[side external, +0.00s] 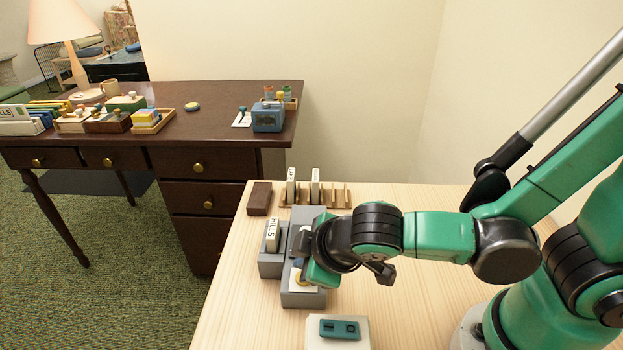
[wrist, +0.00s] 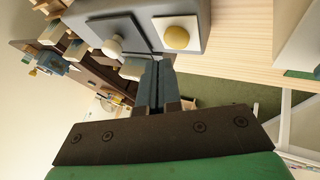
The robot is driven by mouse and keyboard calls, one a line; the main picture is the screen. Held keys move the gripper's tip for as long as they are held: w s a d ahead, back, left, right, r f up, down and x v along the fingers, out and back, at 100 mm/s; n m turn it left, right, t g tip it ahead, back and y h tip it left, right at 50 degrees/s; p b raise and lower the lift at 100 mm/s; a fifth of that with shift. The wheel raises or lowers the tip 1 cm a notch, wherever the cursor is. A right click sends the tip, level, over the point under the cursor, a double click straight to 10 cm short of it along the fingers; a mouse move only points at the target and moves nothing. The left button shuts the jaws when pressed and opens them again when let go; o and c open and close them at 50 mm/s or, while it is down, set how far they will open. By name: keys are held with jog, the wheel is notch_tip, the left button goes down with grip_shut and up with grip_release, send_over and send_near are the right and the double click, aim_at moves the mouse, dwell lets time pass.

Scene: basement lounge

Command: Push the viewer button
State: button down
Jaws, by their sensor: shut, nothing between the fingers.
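The viewer is a grey box (side external: 303,298) on the light wood table. It carries a white plate with a round yellow button (side external: 300,279), partly covered by my gripper in the side view. In the wrist view the yellow button (wrist: 177,37) shows fully, on its white plate on the grey box (wrist: 140,8). A white round knob (wrist: 112,45) stands on a dark plate beside it. My gripper (wrist: 157,64) is shut and empty. The side view mostly hides the fingertips behind the wrist.
A slide labelled "HILLS" (side external: 272,235) stands in a grey holder left of the viewer. A rack (side external: 330,197) with upright slides and a brown block (side external: 259,198) lie behind. A white box with a teal top (side external: 339,328) is in front. A dark desk (side external: 200,130) stands further back.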

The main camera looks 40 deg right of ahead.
jog(key=shift+r, duration=2.55)
